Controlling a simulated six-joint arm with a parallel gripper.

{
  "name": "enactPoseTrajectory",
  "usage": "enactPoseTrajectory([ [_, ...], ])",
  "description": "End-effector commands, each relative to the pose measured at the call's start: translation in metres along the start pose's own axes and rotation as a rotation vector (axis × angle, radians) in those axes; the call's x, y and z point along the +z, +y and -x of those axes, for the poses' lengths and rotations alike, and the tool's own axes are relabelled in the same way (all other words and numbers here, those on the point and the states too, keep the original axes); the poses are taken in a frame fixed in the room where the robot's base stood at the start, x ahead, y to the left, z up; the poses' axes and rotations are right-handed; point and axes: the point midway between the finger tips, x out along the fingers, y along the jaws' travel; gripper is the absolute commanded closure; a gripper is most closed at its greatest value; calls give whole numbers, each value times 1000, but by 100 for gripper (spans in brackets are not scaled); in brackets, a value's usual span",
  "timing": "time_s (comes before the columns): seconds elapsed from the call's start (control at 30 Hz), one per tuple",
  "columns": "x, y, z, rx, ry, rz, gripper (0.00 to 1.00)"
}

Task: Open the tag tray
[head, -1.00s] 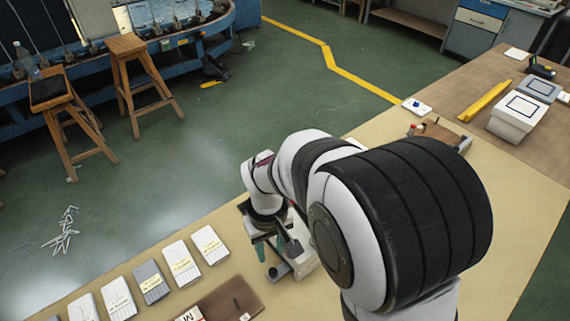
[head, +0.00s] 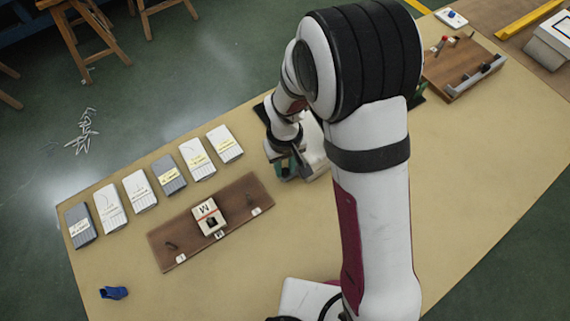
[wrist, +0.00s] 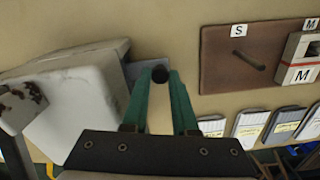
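My gripper (wrist: 160,76) has two green fingers that stand apart, one on each side of a dark round knob (wrist: 160,73). I cannot tell whether they touch it. The knob sits at a small grey tray (wrist: 134,70), mostly hidden behind the fingers, at the side of a white box (wrist: 85,105). In the head view my gripper (head: 291,167) is low beside the white box (head: 316,150), which my arm partly covers. The tray and knob cannot be made out there.
A brown board (head: 168,233) with size labels holds a white block marked M (head: 207,214). Several grey and white packs (head: 169,175) lie along the table edge. A blue item (head: 113,292) lies at the front left. A wooden fixture (head: 462,65) stands at the upper right.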

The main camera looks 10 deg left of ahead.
Motion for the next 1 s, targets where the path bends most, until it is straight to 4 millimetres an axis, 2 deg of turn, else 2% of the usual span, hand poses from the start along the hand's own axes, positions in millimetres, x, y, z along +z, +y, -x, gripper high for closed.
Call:
enactPoseTrajectory([
  [0.07,0,0,0,0,0,0,100],
  [1.0,0,0,1,0,0,-1,100],
])
